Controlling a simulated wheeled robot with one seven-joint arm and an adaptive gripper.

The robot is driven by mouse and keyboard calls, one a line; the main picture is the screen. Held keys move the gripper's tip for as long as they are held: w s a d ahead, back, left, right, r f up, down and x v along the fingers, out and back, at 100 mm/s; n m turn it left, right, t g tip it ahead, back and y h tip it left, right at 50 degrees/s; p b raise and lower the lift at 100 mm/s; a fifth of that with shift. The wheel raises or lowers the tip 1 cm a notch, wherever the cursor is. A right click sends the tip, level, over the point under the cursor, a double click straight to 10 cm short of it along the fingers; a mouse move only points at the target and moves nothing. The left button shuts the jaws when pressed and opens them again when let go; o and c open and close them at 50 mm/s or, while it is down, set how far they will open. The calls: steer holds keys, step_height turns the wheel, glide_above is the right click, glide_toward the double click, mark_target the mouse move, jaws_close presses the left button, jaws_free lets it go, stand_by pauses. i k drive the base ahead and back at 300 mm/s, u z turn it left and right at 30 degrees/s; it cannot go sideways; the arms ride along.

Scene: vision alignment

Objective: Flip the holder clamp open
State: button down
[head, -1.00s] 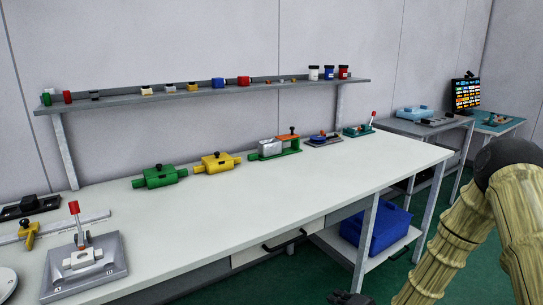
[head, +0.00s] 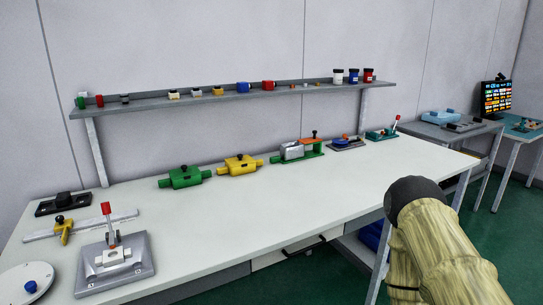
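Several devices on the white workbench could be the holder clamp; I cannot tell which one is meant. A green holder (head: 301,158) near the far end carries a grey block and has an orange bar with a black knob above it. A toggle clamp with an upright red handle (head: 106,209) stands on a grey plate (head: 138,279) at the near left. A smaller teal clamp with a red handle (head: 382,134) is at the far end. My gripper is not in view; only my wood-patterned arm with its dark joint shows at the lower right.
The white bench (head: 270,218) has a clear middle. Green (head: 185,177) and yellow (head: 240,165) cylindrical fixtures stand along its back. A wall shelf (head: 235,96) with small parts hangs above. A round white disc (head: 25,285) lies at the near left. Another bench with a screen (head: 495,98) is at the right.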

mark_target(106, 209)
steer(key=z, duration=0.35)
steer(key=k, duration=0.3)
steer(key=u, duration=1.45)
